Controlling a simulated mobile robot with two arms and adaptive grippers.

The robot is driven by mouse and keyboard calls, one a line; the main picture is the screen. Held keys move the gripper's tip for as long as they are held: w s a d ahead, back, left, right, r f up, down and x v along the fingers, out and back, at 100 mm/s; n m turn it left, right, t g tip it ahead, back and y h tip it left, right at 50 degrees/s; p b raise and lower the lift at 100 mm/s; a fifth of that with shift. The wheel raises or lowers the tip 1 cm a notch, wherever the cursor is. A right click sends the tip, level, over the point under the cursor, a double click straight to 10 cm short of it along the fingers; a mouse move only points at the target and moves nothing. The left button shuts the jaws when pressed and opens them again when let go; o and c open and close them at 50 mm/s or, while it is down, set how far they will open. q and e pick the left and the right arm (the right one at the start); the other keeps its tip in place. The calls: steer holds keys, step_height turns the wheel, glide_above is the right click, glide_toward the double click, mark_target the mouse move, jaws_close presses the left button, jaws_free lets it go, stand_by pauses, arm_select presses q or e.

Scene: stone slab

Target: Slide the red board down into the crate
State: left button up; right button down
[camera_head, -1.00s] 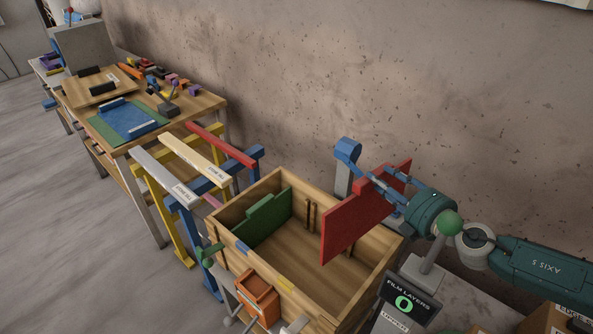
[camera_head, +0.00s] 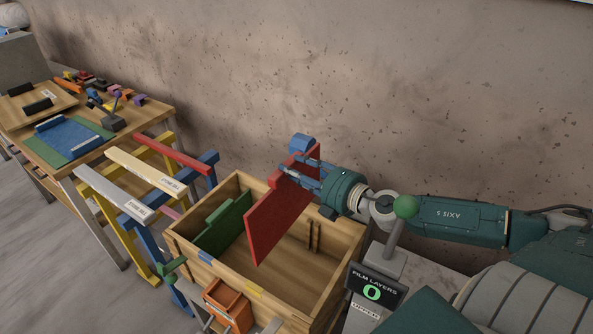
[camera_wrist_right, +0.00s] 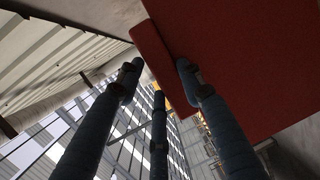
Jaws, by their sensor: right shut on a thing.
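The red board (camera_head: 272,222) is upright, seen at an angle, over the wooden crate (camera_head: 335,277). Its lower edge appears above the crate floor; I cannot tell how far. My right gripper (camera_head: 306,174) is shut on the board's upper right part. In the right wrist view the red board (camera_wrist_right: 235,60) fills the upper right, with the fingers (camera_wrist_right: 160,85) at its raised edge strip. A green board (camera_head: 222,225) stands in the crate along its left side. The crate is open at the top, with upright slot strips on its far inner wall. My left gripper is out of view.
A rack with coloured rails (camera_head: 148,170) stands left of the crate. A wooden table (camera_head: 60,155) with a blue sheet and small parts is farther left. An orange bin (camera_head: 228,303) hangs at the crate's front. A "Film Layers 0" display (camera_head: 374,290) stands at right.

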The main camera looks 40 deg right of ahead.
mark_target(291, 196)
steer(key=shift+t, duration=0.3)
steer(key=shift+f+b, duration=3.7)
steer(key=shift+b, duration=0.2)
steer(key=shift+s+p, duration=0.1)
steer(key=shift+p, duration=0.3)
steer(key=shift+f, duration=0.2)
steer(key=shift+f+b, duration=1.35)
steer(key=shift+f, duration=0.25)
